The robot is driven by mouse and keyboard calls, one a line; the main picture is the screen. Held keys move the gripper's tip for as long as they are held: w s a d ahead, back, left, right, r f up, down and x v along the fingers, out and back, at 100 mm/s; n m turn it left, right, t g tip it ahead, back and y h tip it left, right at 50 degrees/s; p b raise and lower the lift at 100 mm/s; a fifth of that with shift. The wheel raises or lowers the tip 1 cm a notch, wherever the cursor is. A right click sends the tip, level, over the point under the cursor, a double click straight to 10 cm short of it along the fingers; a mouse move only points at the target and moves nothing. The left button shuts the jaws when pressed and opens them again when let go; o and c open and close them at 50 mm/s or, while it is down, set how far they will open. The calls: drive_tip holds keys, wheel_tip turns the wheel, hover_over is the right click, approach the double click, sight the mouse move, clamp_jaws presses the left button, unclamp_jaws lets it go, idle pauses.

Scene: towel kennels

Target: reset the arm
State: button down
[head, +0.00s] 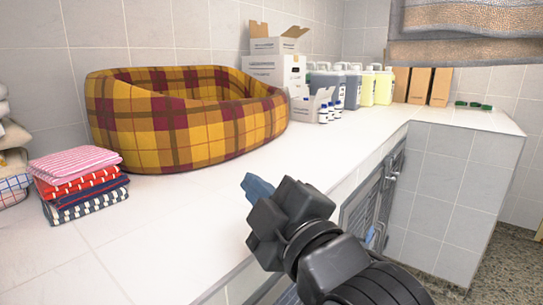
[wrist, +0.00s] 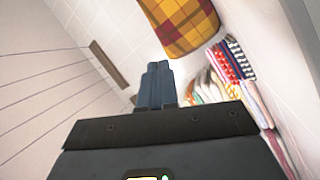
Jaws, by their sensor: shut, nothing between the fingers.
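My arm reaches in from the lower right of the head view. My gripper (head: 257,187) is in the air over the front edge of the white counter (head: 170,232). Its blue fingers are together with nothing between them. In the wrist view the shut fingers (wrist: 157,85) show in the middle, apart from everything around them. The plaid pet bed (head: 190,115) stands on the counter beyond my gripper. It also shows at the top of the wrist view (wrist: 182,22).
Folded towels (head: 80,180) are stacked at the left. White boxes (head: 275,68), several jugs (head: 350,85) and brown files (head: 420,86) stand along the back. Green glasses (head: 473,105) lie at the right. The counter's front strip is clear.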

drive_tip(key=s+d+f+m+h, duration=0.3)
drive_tip(key=s+d+f+m, duration=0.35)
drive_tip(key=s+f, duration=0.25)
drive_tip(key=s+d+f+m+h, duration=0.4)
drive_tip(key=s+d+f+m, duration=0.1)
drive_tip(key=s+f+m, duration=0.35)
drive_tip(key=s+d+f+m+g+h, duration=0.1)
drive_tip(key=s+d+f, duration=0.1)
drive_tip(key=s+d, duration=0.4)
drive_tip(key=s+d+f+m+h, duration=0.1)
drive_tip(key=s+d, duration=0.5)
drive_tip(key=s, duration=1)
drive_tip(key=shift+f+m+g+h+p, duration=0.3)
drive_tip(key=shift+f+m+g+p, duration=0.1)
drive_tip(key=shift+f, duration=0.05)
